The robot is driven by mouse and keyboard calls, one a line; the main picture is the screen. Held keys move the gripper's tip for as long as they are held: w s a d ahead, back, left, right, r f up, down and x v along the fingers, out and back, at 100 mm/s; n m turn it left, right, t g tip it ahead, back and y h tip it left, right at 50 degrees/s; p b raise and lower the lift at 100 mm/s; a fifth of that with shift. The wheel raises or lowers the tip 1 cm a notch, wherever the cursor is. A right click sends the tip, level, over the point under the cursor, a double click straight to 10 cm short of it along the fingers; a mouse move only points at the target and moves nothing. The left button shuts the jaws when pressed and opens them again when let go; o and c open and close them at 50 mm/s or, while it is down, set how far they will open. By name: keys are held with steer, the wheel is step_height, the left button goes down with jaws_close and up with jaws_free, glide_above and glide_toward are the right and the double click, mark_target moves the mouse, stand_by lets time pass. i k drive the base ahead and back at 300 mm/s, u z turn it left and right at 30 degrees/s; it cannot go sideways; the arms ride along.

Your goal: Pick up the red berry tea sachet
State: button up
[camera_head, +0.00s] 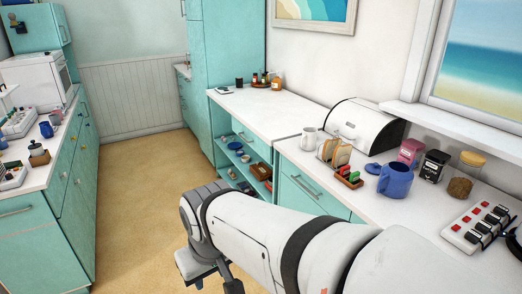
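A small wooden holder (348,182) stands on the right counter, with small upright packets in it. My arm reaches in from the lower right, in front of the counter. It bends down at the lower middle, left of the holder and apart from it. My gripper's fingers do not show; the arm's far part runs out at the bottom edge.
Close around the holder are a toast rack (336,154), a blue mug (396,181) and a white mug (310,138). A bread bin (362,126), pink tin (411,152), black tin (434,166), jar (461,186) and power strip (480,226) also stand there. The floor (140,200) at left is clear.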

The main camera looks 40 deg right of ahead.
mark_target(344, 171)
steer(key=z, duration=0.55)
steer(key=i, duration=1.2)
steer(key=z, duration=1.1)
steer(key=i, duration=0.55)
steer(key=z, duration=0.3)
steer(key=k, duration=0.75)
steer(key=z, duration=0.2)
steer(key=i, duration=0.75)
steer(key=u, duration=0.05)
